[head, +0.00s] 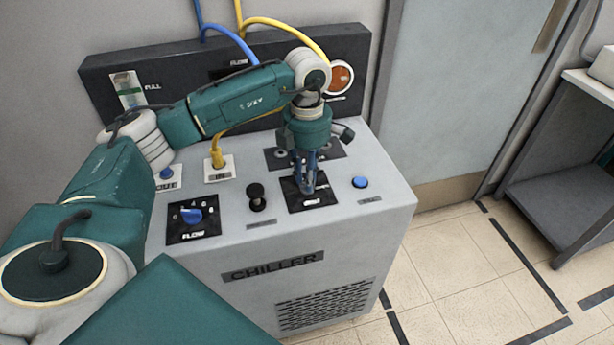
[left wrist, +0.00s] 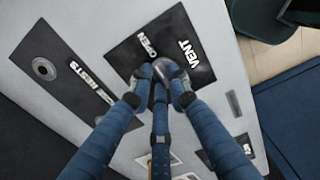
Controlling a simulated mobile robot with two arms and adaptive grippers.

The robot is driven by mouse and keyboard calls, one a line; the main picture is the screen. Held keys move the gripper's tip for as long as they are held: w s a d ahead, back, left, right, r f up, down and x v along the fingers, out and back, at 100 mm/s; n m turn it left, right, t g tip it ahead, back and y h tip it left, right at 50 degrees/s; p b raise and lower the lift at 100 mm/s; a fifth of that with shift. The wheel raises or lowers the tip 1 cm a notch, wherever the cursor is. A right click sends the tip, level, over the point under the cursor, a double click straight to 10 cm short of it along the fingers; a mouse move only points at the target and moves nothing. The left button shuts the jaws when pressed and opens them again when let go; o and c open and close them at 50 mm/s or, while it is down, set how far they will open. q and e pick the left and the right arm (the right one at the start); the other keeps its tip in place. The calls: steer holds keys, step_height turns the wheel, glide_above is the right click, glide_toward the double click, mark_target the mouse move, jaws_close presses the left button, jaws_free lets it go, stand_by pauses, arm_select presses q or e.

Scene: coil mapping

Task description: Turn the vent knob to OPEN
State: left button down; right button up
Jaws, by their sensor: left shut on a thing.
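The vent knob (left wrist: 166,70) is a dark rounded knob on a black plate (left wrist: 124,56) marked VENT and OPEN in the left wrist view. My left gripper (left wrist: 159,92) reaches down over it, with its blue fingers closed on the knob's sides. In the head view the left gripper (head: 306,187) points down at the black vent plate (head: 325,199) on top of the chiller. The fingers hide much of the knob, and I cannot tell which way it points. My right gripper is not in view.
The chiller (head: 355,255) also carries a blue flow knob (head: 191,216), a black plunger knob (head: 256,196) and a blue button (head: 360,182). Yellow (head: 217,150) and blue hoses run near my left arm. A dark shelf (head: 565,150) stands at the right, with open tiled floor between.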

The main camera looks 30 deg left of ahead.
arm_select(q)
steer(key=shift+r, duration=0.1)
steer(key=c, duration=1.6)
jaws_free()
steer(key=shift+c, duration=0.2)
step_height(320, 180, up, 12)
